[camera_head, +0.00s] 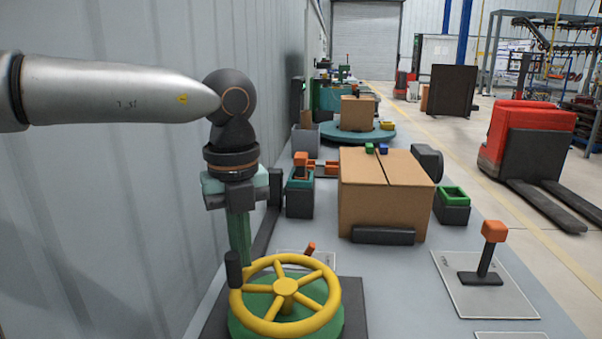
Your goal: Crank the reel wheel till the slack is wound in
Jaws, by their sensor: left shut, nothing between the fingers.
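The yellow reel wheel (285,290) lies nearly flat on a green round base (330,325) at the bottom of the head view. It has several spokes, a centre hub and a dark upright crank knob (233,268) on the left of its rim. My left gripper (241,258) points down with its green fingers shut and empty. Its tips are close behind the knob; I cannot tell whether they touch it. The slack line is not visible. My right gripper is not in view.
A small orange-tipped lever (310,248) stands behind the wheel. A cardboard box (385,195) is further back on the bench. An orange-topped lever (494,232) stands on a plate at right. A ribbed wall (100,220) borders the left side.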

